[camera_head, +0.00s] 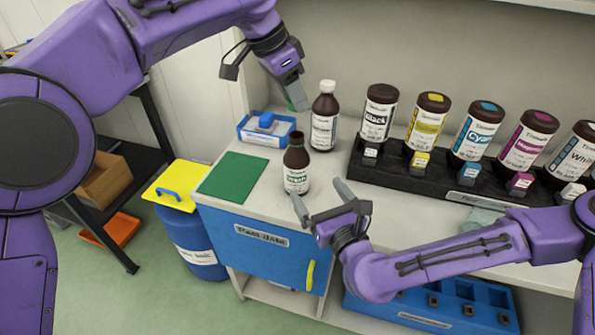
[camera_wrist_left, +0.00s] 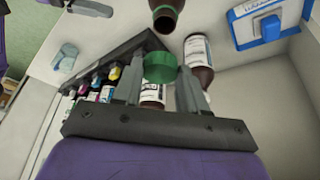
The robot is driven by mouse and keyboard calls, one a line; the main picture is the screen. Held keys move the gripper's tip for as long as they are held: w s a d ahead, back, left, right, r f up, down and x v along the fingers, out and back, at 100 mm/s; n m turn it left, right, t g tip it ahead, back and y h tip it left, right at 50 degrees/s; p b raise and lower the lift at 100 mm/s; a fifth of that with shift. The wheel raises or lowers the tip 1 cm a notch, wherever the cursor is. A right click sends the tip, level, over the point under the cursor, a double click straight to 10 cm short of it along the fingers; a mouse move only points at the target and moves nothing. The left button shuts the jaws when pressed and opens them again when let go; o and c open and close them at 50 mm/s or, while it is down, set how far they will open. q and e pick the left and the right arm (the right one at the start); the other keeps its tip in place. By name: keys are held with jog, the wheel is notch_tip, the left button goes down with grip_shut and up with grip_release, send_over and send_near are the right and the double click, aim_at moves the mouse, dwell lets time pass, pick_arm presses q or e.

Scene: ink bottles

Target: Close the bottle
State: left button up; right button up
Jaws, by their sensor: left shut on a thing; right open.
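The open brown bottle (camera_head: 297,178) with a white label stands uncapped on the counter; its open mouth (camera_wrist_left: 165,18) shows at the top of the left wrist view. My left gripper (camera_head: 297,97) is shut on a green cap (camera_wrist_left: 160,68), above and behind the bottle and apart from it. The cap is mostly hidden by the fingers in the head view. My right gripper (camera_head: 318,192) is open and empty, low at the counter's front edge, with its fingertips close to the bottle's right side. Whether they touch it, I cannot tell.
A white-capped brown bottle (camera_head: 324,118) stands behind the open one. A black rack (camera_head: 405,180) with several ink bottles is at the right. A green mat (camera_head: 232,177) and a blue-white tray (camera_head: 265,138) lie at the left. A blue bin (camera_head: 193,240) stands on the floor.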

aim_at(302, 169)
jog(key=x, duration=1.2)
jog(key=shift+f, duration=0.1)
jog(key=c, duration=1.5)
pick_arm(q)
jog(key=shift+a+f, duration=0.1)
jog(key=shift+f, duration=2.45)
